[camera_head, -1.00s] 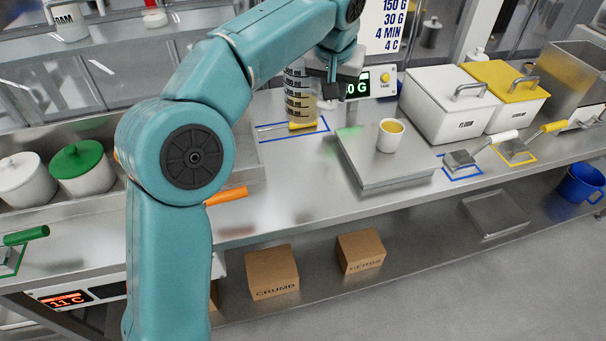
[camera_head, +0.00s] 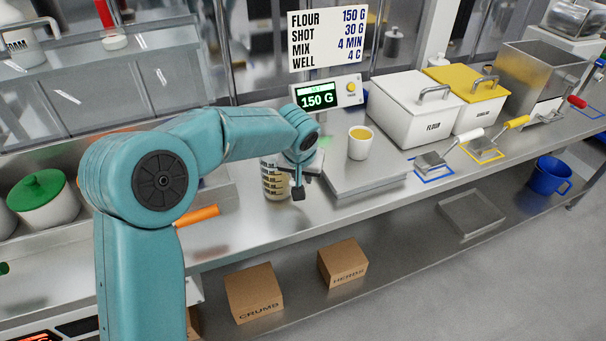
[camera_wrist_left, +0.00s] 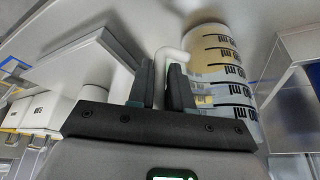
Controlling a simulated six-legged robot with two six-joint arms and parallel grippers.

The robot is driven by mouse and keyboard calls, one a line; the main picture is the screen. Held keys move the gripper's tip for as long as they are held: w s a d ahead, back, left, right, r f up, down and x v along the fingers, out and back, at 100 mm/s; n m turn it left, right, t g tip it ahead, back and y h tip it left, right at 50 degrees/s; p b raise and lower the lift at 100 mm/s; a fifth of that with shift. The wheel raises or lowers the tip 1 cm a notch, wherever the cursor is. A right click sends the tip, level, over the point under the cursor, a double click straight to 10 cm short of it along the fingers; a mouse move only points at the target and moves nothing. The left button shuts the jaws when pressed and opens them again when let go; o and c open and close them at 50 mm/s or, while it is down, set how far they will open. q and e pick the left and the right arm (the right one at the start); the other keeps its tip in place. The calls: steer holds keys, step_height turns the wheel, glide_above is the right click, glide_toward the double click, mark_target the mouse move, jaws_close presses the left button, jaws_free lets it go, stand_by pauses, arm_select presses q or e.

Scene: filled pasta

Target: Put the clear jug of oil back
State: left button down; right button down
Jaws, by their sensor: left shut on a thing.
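The clear jug (camera_head: 275,183) has dark measuring marks and pale yellow oil inside. In the head view it looks upright, left of the scale plate, partly covered by my left arm. My left gripper (camera_head: 297,185) is at its right side. In the wrist view my left gripper (camera_wrist_left: 161,85) has its fingers shut on the jug's pale handle (camera_wrist_left: 172,54). The jug's marked wall (camera_wrist_left: 225,75) shows beside them, upside down. Whether the base touches the counter I cannot tell. The blue outline seen earlier left of the scale is hidden behind my arm. My right gripper is not in view.
A white flour bin (camera_head: 415,107) and a yellow-lidded bin (camera_head: 477,95) stand at right. An orange handle (camera_head: 198,214) lies left of the jug. The counter front is clear.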

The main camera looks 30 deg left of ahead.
arm_select(q)
steer(key=shift+f, duration=0.1)
steer(key=shift+s+f, duration=0.1)
steer(key=shift+f, duration=0.15)
steer(key=c, duration=1)
jaws_free()
steer(key=shift+c, duration=0.2)
steer(key=v, duration=1.2)
steer(key=shift+r+b, duration=0.25)
steer(key=shift+b, duration=0.1)
